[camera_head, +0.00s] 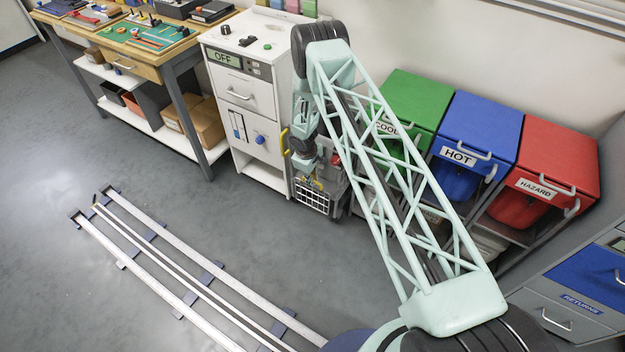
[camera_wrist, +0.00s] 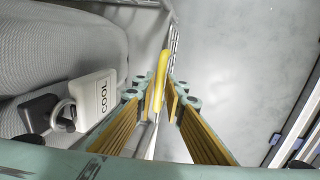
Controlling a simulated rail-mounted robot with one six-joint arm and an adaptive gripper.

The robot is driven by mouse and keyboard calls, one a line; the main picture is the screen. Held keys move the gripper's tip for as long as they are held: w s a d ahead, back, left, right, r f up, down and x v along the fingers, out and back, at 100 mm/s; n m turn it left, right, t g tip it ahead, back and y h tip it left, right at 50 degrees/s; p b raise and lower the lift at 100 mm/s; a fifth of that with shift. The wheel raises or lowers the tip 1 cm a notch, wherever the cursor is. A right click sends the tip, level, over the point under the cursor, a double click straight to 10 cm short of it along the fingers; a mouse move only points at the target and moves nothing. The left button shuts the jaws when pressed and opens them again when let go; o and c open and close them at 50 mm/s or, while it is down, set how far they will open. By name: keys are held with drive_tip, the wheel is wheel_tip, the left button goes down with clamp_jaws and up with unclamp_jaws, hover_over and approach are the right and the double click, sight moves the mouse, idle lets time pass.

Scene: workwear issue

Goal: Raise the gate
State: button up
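A small gate (camera_head: 312,196) with a white grid shows low at the front of a grey unit, right of the white cabinet; my arm partly hides what is above it. A slim yellow handle (camera_wrist: 160,75) stands out in the wrist view, and its link to the gate is not clear. My gripper (camera_wrist: 160,98) has its fingers drawn together on either side of this handle, with pads that appear to touch it. In the head view my gripper (camera_head: 301,150) is small and mostly hidden by my wrist, close above the gate.
The white cabinet (camera_head: 245,90) with an OFF display stands left of my gripper. Green (camera_head: 417,98), blue (camera_head: 480,128) and red (camera_head: 548,165) lidded bins stand right, behind my arm. A workbench (camera_head: 150,65) is at the back left. Floor rails (camera_head: 160,270) cross the open floor.

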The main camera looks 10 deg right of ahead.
clamp_jaws()
drive_tip(key=shift+r, duration=0.15)
wheel_tip(320, 180, up, 17)
drive_tip(key=p, duration=0.4)
drive_tip(key=shift+c, duration=1.2)
unclamp_jaws()
drive_tip(key=shift+r, duration=0.15)
drive_tip(key=o, duration=0.7)
drive_tip(key=shift+c, duration=0.2)
